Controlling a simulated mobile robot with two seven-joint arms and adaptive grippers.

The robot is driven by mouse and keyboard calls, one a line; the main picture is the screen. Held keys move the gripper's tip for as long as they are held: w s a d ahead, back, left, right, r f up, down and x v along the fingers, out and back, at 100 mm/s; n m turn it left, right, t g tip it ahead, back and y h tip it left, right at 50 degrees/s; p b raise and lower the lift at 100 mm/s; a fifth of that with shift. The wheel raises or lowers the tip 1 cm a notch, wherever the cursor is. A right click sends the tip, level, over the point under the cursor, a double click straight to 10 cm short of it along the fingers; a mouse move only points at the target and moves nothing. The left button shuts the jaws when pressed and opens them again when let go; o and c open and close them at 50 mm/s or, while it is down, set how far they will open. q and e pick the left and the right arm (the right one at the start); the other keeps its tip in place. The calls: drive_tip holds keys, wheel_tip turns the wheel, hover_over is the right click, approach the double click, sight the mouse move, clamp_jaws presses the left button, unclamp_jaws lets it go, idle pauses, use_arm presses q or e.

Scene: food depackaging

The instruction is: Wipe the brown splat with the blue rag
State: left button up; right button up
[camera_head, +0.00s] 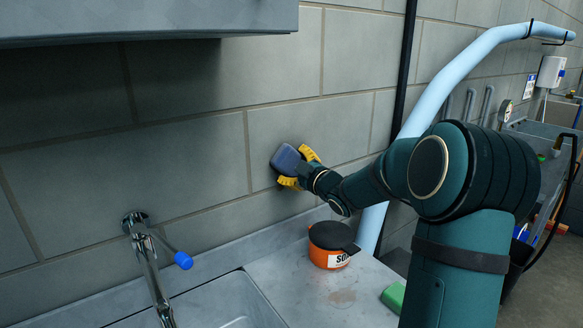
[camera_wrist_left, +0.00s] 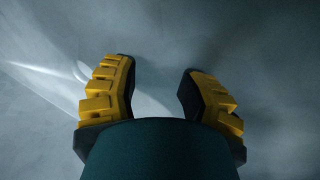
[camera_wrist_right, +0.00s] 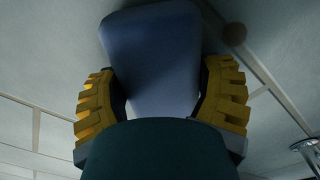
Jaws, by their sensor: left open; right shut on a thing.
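My right gripper (camera_head: 298,168) is shut on the blue rag (camera_head: 286,159), a flat rounded block held up close to the grey tiled wall. Whether the rag touches the wall is unclear. In the right wrist view the rag (camera_wrist_right: 152,50) sits between the yellow fingers and extends past their tips. A small round brown splat (camera_wrist_right: 234,34) shows on the wall to the right of the rag's far end in that view. I cannot make out this splat in the head view. My left gripper (camera_wrist_left: 157,88) is open and empty before a plain grey surface; it is outside the head view.
Below my right gripper an orange pot with a dark lid (camera_head: 333,243) stands on the counter (camera_head: 270,268). A faint brownish stain (camera_head: 343,297) and a green block (camera_head: 393,297) are nearby. A tap (camera_head: 148,262) stands left, by the sink. A pale blue pipe (camera_head: 440,85) runs behind my right arm.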

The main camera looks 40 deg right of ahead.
use_arm(q)
drive_tip(key=shift+r+p, duration=0.35)
use_arm(e)
drive_tip(key=shift+s+d, duration=0.2)
drive_tip(key=shift+d, duration=1.8)
